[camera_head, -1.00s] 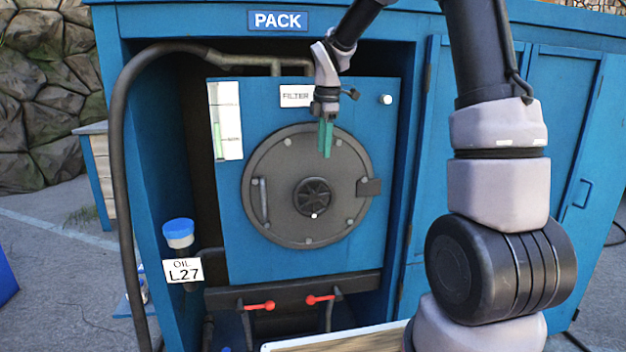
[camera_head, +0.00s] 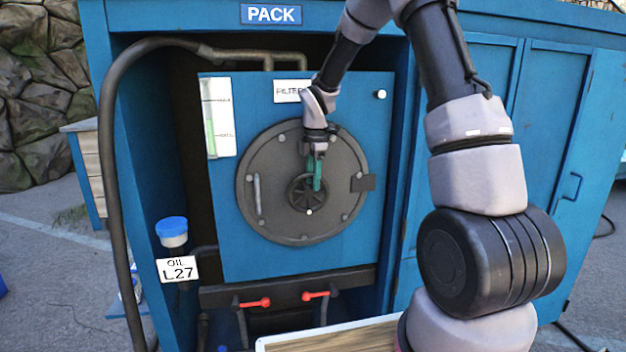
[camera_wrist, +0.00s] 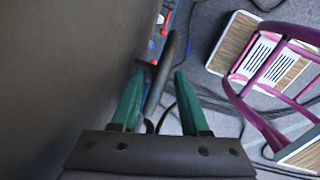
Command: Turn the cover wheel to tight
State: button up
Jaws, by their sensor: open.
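The cover wheel (camera_head: 297,194) is a small dark spoked handwheel at the centre of the round grey filter cover (camera_head: 262,226). A white dot shows at the wheel's lower rim. My gripper (camera_head: 315,178), with green fingers, is in front of the wheel's upper right part and hides some of it. In the wrist view my gripper (camera_wrist: 158,95) is open, and a dark bar-like piece shows between and beyond its fingers. I cannot tell whether the fingers touch the wheel. The cover's dark face fills the left of the wrist view.
The cover has a bar handle (camera_head: 257,194) at left and a dark latch block (camera_head: 363,183) at right. Two red-handled valves (camera_head: 316,295) sit below. A blue-capped oil filler (camera_head: 172,229) and a thick hose (camera_head: 106,180) are at left. A purple-framed object (camera_wrist: 262,125) shows in the wrist view.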

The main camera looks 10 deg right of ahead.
aim_at(325, 191)
grip_shut()
jog(key=shift+d, duration=0.2)
jog(key=shift+d+f+y, duration=0.15)
jog(key=shift+d+y, duration=0.15)
jog(key=shift+y, duration=0.35)
jog(key=shift+d+f+y, duration=0.1)
jog(key=shift+d+y, duration=0.15)
jog(key=shift+y, duration=0.4)
jog(key=y, duration=0.2)
jog(key=d+f+y, duration=0.1)
jog(key=y, duration=0.1)
jog(key=shift+d+f, duration=0.1)
jog(key=shift+d, duration=0.1)
jog(key=y, duration=0.1)
jog(key=f+y, duration=0.1)
jog(key=y, duration=0.2)
jog(key=shift+d+f+m, duration=0.3)
jog(key=shift+d, duration=0.1)
jog(key=shift+s+f+y, duration=0.1)
jog(key=shift+f+y, duration=0.3)
jog(key=shift+y, duration=0.5)
jog(key=shift+s+f+y, duration=0.1)
jog(key=shift+f+y, duration=0.25)
jog(key=shift+y, duration=0.55)
